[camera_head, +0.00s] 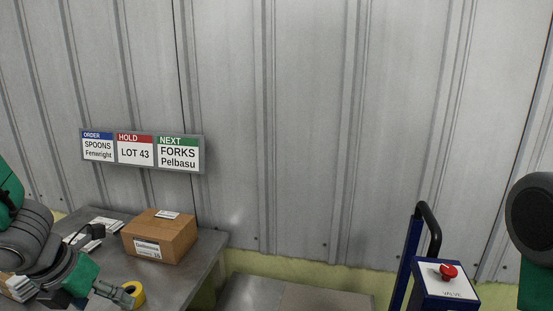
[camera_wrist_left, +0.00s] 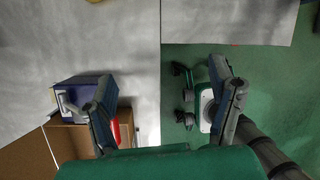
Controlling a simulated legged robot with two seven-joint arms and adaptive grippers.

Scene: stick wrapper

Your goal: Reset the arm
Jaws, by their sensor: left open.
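My left arm comes in from the left edge in the head view, with grey and green links. Its gripper (camera_head: 113,292) is low over the grey table, in front of the cardboard box and beside a yellow tape roll (camera_head: 138,298). In the left wrist view the two fingers of the left gripper (camera_wrist_left: 165,105) stand wide apart with nothing held between them. A dark and green part of my right arm shows at the right edge of the head view. My right gripper is outside both views.
A closed cardboard box (camera_head: 160,237) and papers (camera_head: 106,223) are on the table (camera_head: 212,243). A blue stand (camera_head: 445,285) with a red button (camera_head: 449,271) is at the lower right. A sign board (camera_head: 143,151) hangs on the metal wall. The wrist view shows green floor (camera_wrist_left: 265,75).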

